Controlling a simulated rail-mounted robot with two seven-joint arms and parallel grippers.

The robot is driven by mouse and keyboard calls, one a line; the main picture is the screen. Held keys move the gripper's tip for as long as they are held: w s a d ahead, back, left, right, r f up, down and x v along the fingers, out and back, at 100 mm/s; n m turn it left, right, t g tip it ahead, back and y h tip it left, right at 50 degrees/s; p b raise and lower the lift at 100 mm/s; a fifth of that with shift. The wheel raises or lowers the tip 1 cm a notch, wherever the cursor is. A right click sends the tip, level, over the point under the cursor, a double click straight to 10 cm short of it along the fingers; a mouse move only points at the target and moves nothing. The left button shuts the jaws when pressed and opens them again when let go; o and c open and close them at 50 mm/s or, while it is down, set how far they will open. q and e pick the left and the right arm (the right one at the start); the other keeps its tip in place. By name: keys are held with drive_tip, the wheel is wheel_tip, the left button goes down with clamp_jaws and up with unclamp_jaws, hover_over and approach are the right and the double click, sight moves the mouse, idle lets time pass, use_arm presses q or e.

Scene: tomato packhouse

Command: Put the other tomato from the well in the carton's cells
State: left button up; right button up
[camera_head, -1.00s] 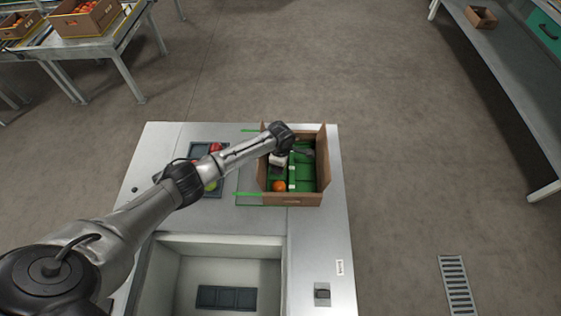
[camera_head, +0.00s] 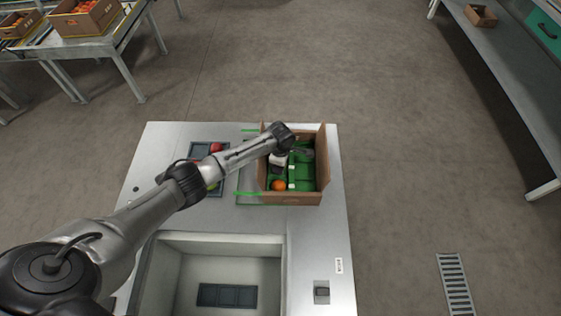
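The brown carton (camera_head: 291,199) stands on the metal bench with green cells inside. An orange tomato (camera_head: 279,186) sits in its near left cell. My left arm comes in from the left and reaches over the carton's left wall. My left gripper (camera_head: 280,162) is low inside the carton, in the far left part. Its wrist hides the fingertips, so I cannot see whether it holds anything. The sunken well (camera_head: 178,270) at the front has a dark divided insert (camera_head: 227,296) on its floor, and no tomato shows there. My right gripper is out of view.
A dark tray (camera_head: 196,149) left of the carton holds a red tomato (camera_head: 215,147) and a greenish one (camera_head: 212,186), partly under my arm. Green lines mark the bench beside the carton. A small switch box (camera_head: 321,292) is at front right.

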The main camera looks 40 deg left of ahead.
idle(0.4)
use_arm(q)
drive_tip(key=o, duration=0.8)
drive_tip(key=c, duration=0.3)
drive_tip(key=shift+c, duration=0.2)
wheel_tip(320, 180, up, 2)
drive_tip(key=p, duration=0.3)
drive_tip(key=shift+r, duration=0.15)
wheel_tip(320, 180, up, 4)
drive_tip(key=p, duration=0.5)
drive_tip(key=shift+f, duration=0.2)
drive_tip(key=shift+r, duration=0.1)
